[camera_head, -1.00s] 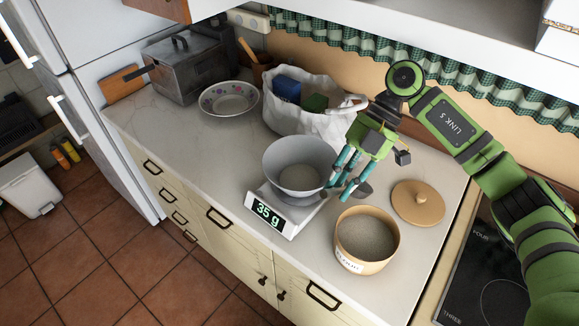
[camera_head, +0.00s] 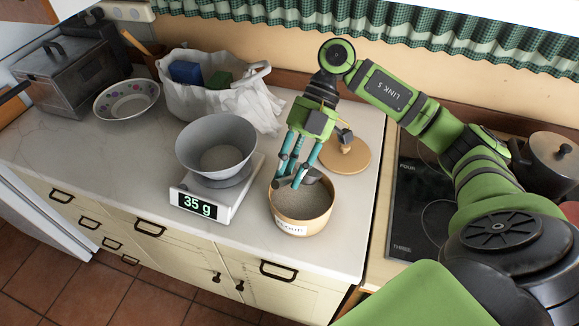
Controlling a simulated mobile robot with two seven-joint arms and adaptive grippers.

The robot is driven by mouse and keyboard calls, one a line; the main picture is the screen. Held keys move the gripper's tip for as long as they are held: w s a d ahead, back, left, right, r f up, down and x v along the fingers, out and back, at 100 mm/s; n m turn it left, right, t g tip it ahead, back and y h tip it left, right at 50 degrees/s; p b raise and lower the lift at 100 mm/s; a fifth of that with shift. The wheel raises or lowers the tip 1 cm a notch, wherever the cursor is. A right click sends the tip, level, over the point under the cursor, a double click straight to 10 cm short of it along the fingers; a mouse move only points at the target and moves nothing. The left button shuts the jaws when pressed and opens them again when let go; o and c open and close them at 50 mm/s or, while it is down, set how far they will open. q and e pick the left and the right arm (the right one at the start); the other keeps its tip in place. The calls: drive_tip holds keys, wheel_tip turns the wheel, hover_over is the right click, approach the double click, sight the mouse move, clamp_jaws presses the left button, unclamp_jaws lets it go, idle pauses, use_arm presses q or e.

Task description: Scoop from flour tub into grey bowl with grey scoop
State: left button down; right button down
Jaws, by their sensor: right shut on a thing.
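The flour tub (camera_head: 287,226) stands open on the counter with pale flour inside. The grey bowl (camera_head: 212,143) sits on a white scale (camera_head: 208,207) that reads 35 g, left of the tub, with some flour at its bottom. My right gripper (camera_head: 290,181) is over the tub, fingers pointing down at its opening. It is shut on the grey scoop (camera_head: 311,177), which is mostly hidden behind the fingers; its part that shows is at the tub's mouth. I cannot tell how much flour the scoop holds. My left gripper is not in view.
The tub's wooden lid (camera_head: 347,157) lies behind the tub. A white bag (camera_head: 205,101) with blue and green packs, a patterned bowl (camera_head: 127,99) and a metal bread bin (camera_head: 72,76) stand behind and left. A black hob (camera_head: 415,215) is at right.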

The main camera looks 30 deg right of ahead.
wheel_tip(320, 180, down, 2)
drive_tip(key=shift+w+f+b, duration=0.1)
drive_tip(key=shift+b, duration=0.6)
wheel_tip(320, 180, down, 7)
drive_tip(key=b, duration=0.3)
drive_tip(key=shift+w+d+r, duration=0.15)
drive_tip(key=shift+d+r, duration=0.05)
drive_tip(key=shift+d, duration=0.2)
wheel_tip(320, 180, up, 9)
drive_tip(key=p, duration=0.8)
drive_tip(key=shift+r+p, duration=0.15)
drive_tip(key=shift+p, duration=0.15)
idle(0.5)
drive_tip(key=shift+s+a+r+h+p, duration=0.2)
drive_tip(key=shift+a+h+p, duration=0.3)
drive_tip(key=shift+p, duration=0.5)
drive_tip(key=shift+s+a+t+h+p, duration=0.2)
drive_tip(key=shift+a+t+h+p, duration=0.4)
drive_tip(key=shift+h+p, duration=0.45)
